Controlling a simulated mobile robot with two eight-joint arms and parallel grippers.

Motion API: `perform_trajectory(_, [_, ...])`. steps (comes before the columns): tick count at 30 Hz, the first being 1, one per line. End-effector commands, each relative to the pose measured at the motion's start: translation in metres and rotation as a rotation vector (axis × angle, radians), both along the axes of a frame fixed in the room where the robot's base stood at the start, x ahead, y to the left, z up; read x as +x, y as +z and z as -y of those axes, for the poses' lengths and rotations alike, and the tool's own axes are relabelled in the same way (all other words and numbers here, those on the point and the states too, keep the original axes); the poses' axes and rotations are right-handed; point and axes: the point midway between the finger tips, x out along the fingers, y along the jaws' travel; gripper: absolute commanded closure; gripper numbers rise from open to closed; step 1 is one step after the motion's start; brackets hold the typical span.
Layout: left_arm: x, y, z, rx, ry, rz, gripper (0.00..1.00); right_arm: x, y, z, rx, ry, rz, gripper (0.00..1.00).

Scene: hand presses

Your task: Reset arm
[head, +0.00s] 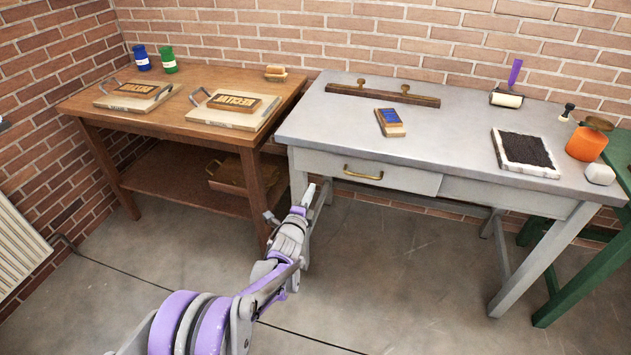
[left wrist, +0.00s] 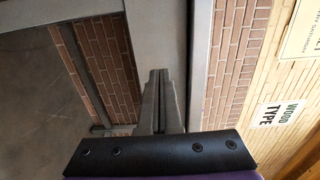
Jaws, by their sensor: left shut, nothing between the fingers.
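My left arm reaches in from the bottom of the head view. Its gripper (head: 308,194) is in front of the grey table (head: 455,150), below the level of the tabletop and near the left front leg. In the left wrist view the fingers of the left gripper (left wrist: 158,85) are together, with nothing between them. A grey table leg and brick wall show beyond them. My right gripper is in neither view.
A wooden table (head: 190,85) holds two boards with lettered blocks. The grey table carries a black ink pad (head: 526,152), a roller (head: 507,97) and an orange jar (head: 586,144). A green bench (head: 590,275) stands at right. The floor in front is clear.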

Motion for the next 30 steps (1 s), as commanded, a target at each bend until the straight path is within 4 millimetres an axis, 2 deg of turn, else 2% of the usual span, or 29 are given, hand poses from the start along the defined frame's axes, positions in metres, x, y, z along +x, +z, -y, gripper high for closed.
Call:
perform_trajectory(3, [-0.01,0.0,-0.003,0.0,0.0,0.0,1.0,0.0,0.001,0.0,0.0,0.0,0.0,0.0])
perform_trajectory(11, [-0.017,0.004,-0.01,-0.016,0.013,-0.021,1.0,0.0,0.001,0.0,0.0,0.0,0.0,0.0])
perform_trajectory(14, [-0.025,0.017,-0.026,-0.072,0.057,-0.085,1.0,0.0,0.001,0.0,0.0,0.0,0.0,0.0])
perform_trajectory(17, [-0.044,0.033,-0.053,-0.171,0.134,-0.194,1.0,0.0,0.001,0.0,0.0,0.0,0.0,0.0])
perform_trajectory(23, [-0.113,0.055,-0.109,-0.422,0.333,-0.443,1.0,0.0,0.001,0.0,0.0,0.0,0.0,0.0])
perform_trajectory(26, [-0.159,0.058,-0.131,-0.549,0.438,-0.56,1.0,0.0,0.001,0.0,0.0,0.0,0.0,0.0])
perform_trajectory(30, [-0.232,0.053,-0.156,-0.728,0.593,-0.714,1.0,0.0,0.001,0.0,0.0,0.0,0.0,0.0])
